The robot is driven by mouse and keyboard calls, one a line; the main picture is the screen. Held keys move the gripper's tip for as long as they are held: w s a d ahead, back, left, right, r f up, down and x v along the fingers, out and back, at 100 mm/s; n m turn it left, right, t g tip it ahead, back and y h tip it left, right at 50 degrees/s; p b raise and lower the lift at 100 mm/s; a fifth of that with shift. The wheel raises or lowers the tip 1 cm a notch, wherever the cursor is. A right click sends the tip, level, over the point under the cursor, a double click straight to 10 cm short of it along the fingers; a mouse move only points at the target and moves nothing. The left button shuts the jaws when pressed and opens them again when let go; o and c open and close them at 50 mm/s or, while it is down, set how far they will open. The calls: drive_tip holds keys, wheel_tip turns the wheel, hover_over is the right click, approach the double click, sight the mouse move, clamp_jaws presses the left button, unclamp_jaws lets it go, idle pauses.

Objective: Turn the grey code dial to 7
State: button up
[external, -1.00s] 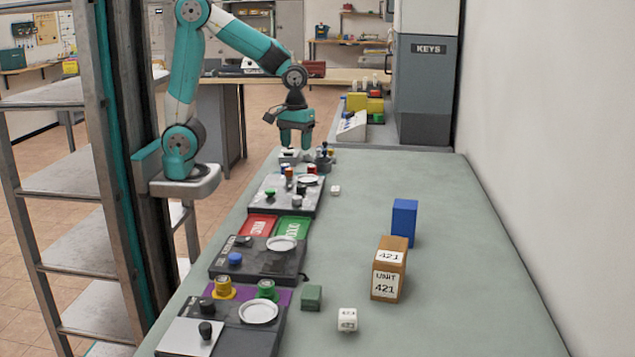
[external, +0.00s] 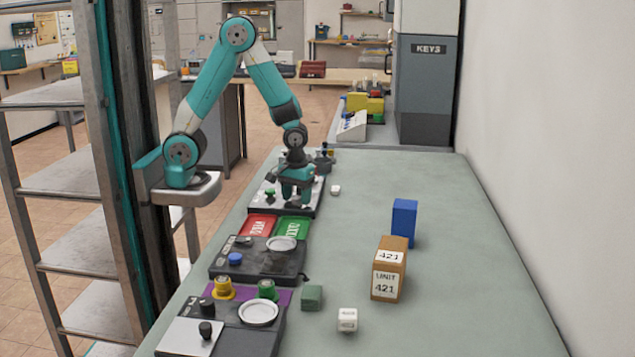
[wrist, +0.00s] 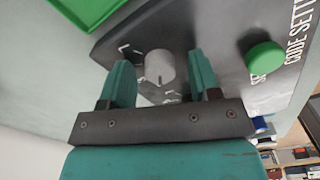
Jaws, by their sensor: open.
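The grey code dial (wrist: 159,66) shows in the wrist view as a short round knob on a dark panel (wrist: 105,50) with light marks around it. I cannot read the marks as digits. My gripper (wrist: 160,74) is open, with one finger on each side of the dial. A gap shows on both sides, so it does not grip the dial. In the external view my gripper (external: 297,198) is low over the right side of the panel (external: 263,203) and hides the dial.
A green knob (wrist: 265,55) stands on the same panel, near lettering that starts with "CODE". A green tray (external: 294,226) and a red tray (external: 258,226) lie in front. A white cube (external: 336,190) sits just right.

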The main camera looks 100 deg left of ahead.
drive_tip(key=c, duration=0.9)
